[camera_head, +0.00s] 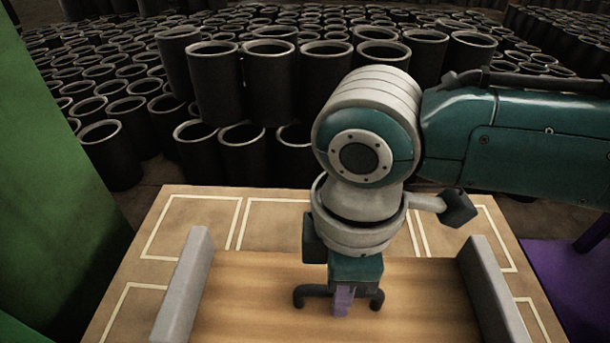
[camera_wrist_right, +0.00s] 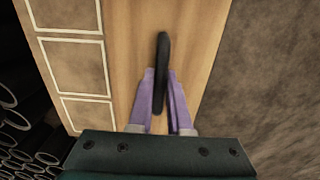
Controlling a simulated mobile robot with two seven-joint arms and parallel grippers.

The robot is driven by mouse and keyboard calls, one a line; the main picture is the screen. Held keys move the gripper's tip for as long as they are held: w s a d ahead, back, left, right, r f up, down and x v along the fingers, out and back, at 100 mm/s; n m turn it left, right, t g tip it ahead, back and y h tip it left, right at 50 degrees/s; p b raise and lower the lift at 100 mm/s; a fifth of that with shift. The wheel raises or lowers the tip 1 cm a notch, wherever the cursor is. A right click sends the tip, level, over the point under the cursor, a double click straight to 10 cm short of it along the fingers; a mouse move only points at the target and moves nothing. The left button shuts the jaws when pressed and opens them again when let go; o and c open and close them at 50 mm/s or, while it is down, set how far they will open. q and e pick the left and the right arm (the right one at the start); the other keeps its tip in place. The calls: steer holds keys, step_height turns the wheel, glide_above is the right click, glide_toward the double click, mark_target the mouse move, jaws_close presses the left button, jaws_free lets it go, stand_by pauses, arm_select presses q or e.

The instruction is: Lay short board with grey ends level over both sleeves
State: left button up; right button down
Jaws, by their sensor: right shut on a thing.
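The short board (camera_head: 250,295) is light wood with an upright grey end piece at the left (camera_head: 185,285) and another at the right (camera_head: 490,290). A dark bar handle (camera_head: 312,292) stands at its middle. My right gripper (camera_head: 343,300), with purple fingers, is shut on this handle. In the right wrist view the fingers (camera_wrist_right: 161,75) close on either side of the handle (camera_wrist_right: 162,48). The board looks about level; I cannot tell whether it hangs or rests. Many black sleeves (camera_head: 218,90) with pale rims stand behind; I cannot tell which two are meant. My left gripper is not in view.
A tan table top (camera_head: 190,205) with cream outlined rectangles lies under and behind the board. A green upright surface (camera_head: 50,170) is at the left. A purple surface (camera_head: 565,280) is at the right. Stacked sleeves crowd the floor behind the table.

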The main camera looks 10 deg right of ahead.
arm_select(q)
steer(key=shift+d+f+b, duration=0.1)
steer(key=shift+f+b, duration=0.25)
steer(key=shift+b, duration=0.05)
arm_select(e)
steer(key=shift+f, duration=0.6)
steer(key=c, duration=0.8)
jaws_free()
steer(key=shift+o, duration=0.2)
